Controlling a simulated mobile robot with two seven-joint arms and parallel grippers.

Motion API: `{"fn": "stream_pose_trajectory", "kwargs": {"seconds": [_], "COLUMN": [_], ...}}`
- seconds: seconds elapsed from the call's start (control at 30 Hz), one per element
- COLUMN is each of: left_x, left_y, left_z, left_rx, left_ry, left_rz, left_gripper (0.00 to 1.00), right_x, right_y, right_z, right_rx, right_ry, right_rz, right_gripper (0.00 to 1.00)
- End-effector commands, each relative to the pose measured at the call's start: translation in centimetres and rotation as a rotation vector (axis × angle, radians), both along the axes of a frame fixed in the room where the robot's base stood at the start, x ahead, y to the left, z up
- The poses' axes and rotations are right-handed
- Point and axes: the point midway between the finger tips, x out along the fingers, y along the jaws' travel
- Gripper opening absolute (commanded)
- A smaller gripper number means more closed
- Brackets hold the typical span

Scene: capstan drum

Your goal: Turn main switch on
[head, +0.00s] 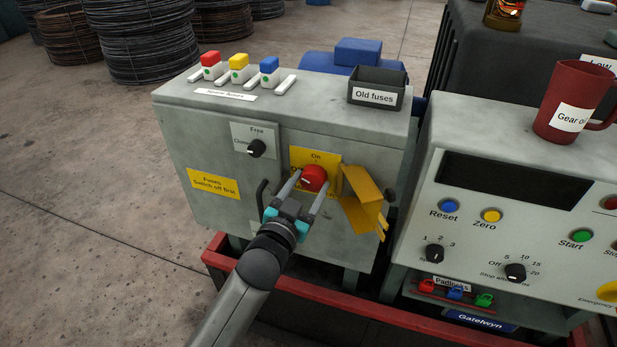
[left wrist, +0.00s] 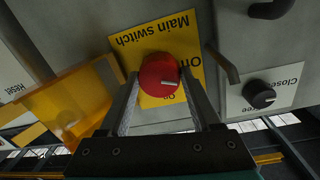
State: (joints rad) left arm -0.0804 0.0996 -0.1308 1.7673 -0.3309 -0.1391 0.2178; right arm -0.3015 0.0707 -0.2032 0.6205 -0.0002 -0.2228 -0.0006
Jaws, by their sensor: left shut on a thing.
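The main switch is a red round knob (head: 314,178) on a yellow plate (head: 327,160) on the grey cabinet front. In the left wrist view the knob (left wrist: 158,74) sits between my finger pads, its white pointer mark aimed right. In the head view the mark points left, and "On" is printed above the knob. Another word beside it is partly hidden by a finger. My left gripper (head: 309,184) is shut on the knob, one finger on each side. A yellow cover (head: 362,204) stands swung open to the knob's right. My right gripper is out of view.
A black Free/Closed knob (head: 256,148) and a dark handle (head: 262,193) are to the left on the cabinet (head: 225,130). Fuses and an old-fuses box (head: 377,88) stand on top. A control panel (head: 470,180) with a red jug (head: 573,100) is at right.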

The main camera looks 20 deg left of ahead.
Motion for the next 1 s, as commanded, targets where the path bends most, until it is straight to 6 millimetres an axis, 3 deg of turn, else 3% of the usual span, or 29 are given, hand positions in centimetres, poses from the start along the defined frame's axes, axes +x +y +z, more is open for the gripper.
{"fn": "stream_pose_trajectory", "kwargs": {"seconds": [0.4,1.0], "left_x": [0.0,0.0], "left_y": [0.0,-0.1], "left_z": [0.2,0.1], "left_rx": [0.399,0.942], "left_ry": [-0.013,-0.032], "left_rz": [-0.001,-0.001], "left_gripper": [0.09,0.09], "right_x": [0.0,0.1], "right_y": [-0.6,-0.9], "right_z": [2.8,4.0], "right_rx": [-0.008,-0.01], "right_ry": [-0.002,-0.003], "right_rz": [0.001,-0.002], "right_gripper": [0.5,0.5]}}
